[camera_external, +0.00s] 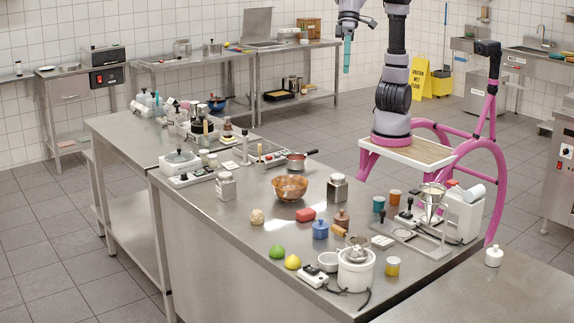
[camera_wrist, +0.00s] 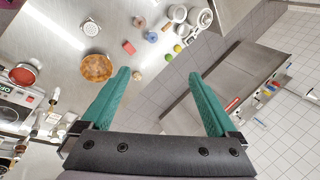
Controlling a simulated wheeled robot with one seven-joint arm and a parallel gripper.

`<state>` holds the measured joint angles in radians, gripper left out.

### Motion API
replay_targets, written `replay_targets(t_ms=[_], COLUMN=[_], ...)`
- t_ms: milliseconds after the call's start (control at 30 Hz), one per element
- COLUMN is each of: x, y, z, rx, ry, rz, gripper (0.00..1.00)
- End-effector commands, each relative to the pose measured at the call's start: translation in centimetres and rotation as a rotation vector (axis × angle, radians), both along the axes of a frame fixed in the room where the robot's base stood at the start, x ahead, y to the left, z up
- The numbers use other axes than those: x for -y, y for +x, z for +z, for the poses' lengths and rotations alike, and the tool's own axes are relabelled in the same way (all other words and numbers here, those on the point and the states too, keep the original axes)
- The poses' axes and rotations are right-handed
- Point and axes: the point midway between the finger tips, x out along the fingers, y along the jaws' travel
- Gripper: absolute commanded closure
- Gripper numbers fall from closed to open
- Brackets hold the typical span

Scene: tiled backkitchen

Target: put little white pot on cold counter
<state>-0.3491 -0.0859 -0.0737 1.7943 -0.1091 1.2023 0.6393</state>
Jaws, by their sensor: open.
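A little white pot with a knobbed lid (camera_external: 494,256) stands upright on the steel counter at the lower right (camera_external: 470,295). A small open white cup (camera_external: 328,262) stands beside a larger white lidded cooker (camera_external: 355,270) on the middle counter. I cannot tell which counter is the cold one. My gripper (camera_external: 347,55) is raised high above the room, far from these things, with its teal fingers pointing down. In the wrist view my gripper (camera_wrist: 160,76) is open with nothing between its fingers, and the middle counter lies far below.
The middle steel counter (camera_external: 215,225) is crowded. It holds a brown bowl (camera_external: 290,187), a red pan (camera_external: 297,161), a green lime (camera_external: 277,251), a lemon (camera_external: 292,262) and a glass funnel on a stand (camera_external: 432,200). A yellow floor sign (camera_external: 420,77) stands behind.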

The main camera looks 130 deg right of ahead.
Motion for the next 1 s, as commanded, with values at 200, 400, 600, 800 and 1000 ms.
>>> replay_targets(t_ms=[200, 400, 600, 800, 1000], x=[7.9, 11.8, 13.1, 13.3, 13.3], y=[-9.6, -16.8, -20.0, -20.3, -20.3], z=[-1.5, -5.5, -8.1, -8.5, -8.5], rx=[0.176, 0.297, 0.351, 0.356, 0.355], ry=[-0.097, -0.220, -0.295, -0.306, -0.304], rz=[0.132, 0.236, 0.288, 0.297, 0.297], gripper=[0.06, 0.06, 0.06, 0.06, 0.06])
